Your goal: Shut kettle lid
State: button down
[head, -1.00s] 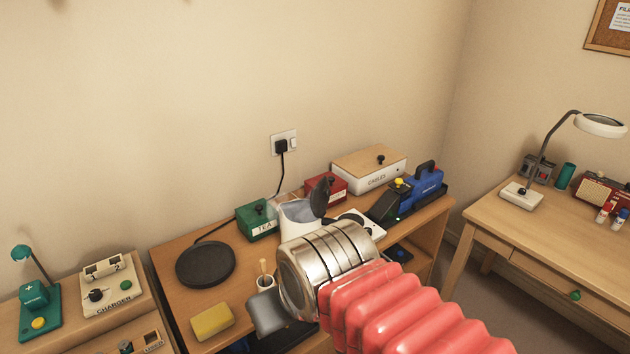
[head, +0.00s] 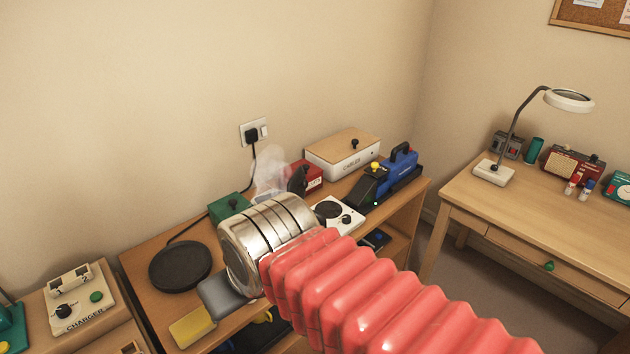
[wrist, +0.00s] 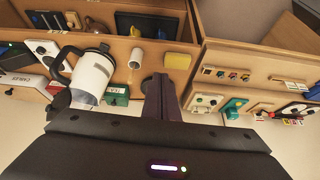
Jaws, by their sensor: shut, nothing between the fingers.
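The kettle (wrist: 92,75) is white with a black handle and shows in the wrist view, left of my gripper. In the head view my arm hides almost all of its body.
A green tea box (head: 229,207), a red box (head: 306,175), a white caddy box (head: 343,152) and a blue machine (head: 398,172) line the back. A black round plate (head: 180,266) lies at left, a yellow sponge (head: 192,326) in front. A white hob unit (head: 338,216) is right of the lid.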

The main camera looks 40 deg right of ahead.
jog(key=w+d+r+m, duration=0.2)
jog(key=d+r+m, duration=0.1)
jog(key=d, duration=0.7)
jog(key=w+d+r+m+h, duration=0.1)
jog(key=w+d+r+m, duration=0.1)
jog(key=d, duration=0.8)
jog(key=w+d+r+m+t, duration=0.1)
jog(key=d+r+m, duration=0.3)
jog(key=d, duration=0.6)
jog(key=shift+w+d+m, duration=0.3)
jog(key=shift+w+m, duration=0.4)
jog(key=shift+m, duration=0.3)
send_near(301, 188)
jog(key=s+d+f, duration=0.3)
jog(key=f, duration=0.1)
jog(key=w, duration=0.2)
jog(key=w+a, duration=0.1)
jog(key=w, duration=0.1)
jog(key=shift+a+f, duration=0.2)
